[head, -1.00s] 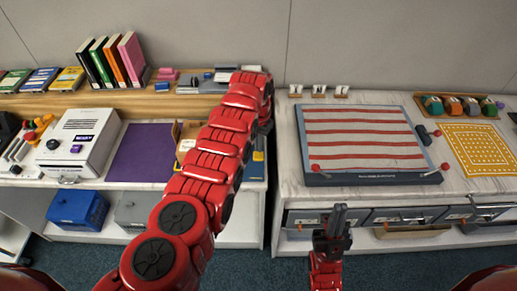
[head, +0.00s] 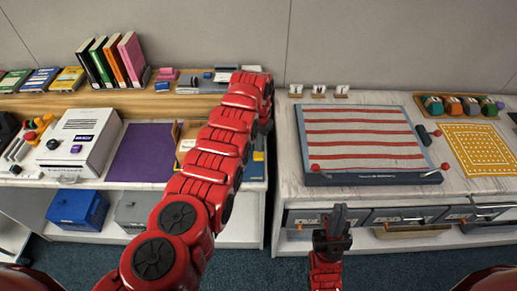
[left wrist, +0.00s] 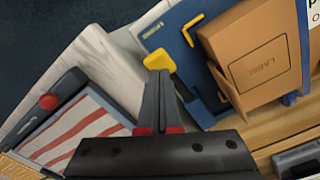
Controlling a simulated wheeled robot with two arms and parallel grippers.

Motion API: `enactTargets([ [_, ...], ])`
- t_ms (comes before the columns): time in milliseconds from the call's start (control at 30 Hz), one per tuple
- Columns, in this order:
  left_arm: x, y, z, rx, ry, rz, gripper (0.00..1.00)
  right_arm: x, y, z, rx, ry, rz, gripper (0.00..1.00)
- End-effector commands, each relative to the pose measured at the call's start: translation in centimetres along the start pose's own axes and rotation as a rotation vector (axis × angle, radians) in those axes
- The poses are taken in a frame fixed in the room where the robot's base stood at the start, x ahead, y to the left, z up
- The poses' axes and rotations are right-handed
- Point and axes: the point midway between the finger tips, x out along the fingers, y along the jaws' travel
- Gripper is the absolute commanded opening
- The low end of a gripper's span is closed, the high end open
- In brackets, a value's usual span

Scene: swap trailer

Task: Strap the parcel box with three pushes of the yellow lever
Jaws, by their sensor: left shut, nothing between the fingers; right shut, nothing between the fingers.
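The brown parcel box (left wrist: 255,60), marked LABEL, stands on the blue strapping base (left wrist: 190,50) in the left wrist view. In the head view my left arm hides most of the box and base; a strip of the blue base (head: 258,170) shows right of the arm. The yellow lever (left wrist: 159,61) sits at the base's edge. My left gripper (left wrist: 161,75) is shut and empty, its fingertips right at the lever; I cannot tell whether they touch. My right gripper (head: 339,208) is shut and empty, in front of the right counter's drawers, far from the box.
A striped board (head: 362,180) with red-knobbed handles lies on the right counter, beside a yellow perforated mat (head: 482,150). Left of my arm are a purple mat (head: 143,153) and a white machine (head: 85,140). Books (head: 113,60) stand on the wooden shelf behind.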

Motion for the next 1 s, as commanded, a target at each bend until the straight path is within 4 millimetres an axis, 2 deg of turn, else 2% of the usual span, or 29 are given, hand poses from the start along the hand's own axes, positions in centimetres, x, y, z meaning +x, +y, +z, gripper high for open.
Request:
enactTargets([
  [1000, 4.0, 0.0, 0.0, 0.000, 0.000, 0.000, 0.00, -3.6, -0.2, 0.6, 0.000, 0.000, 0.000, 0.00],
])
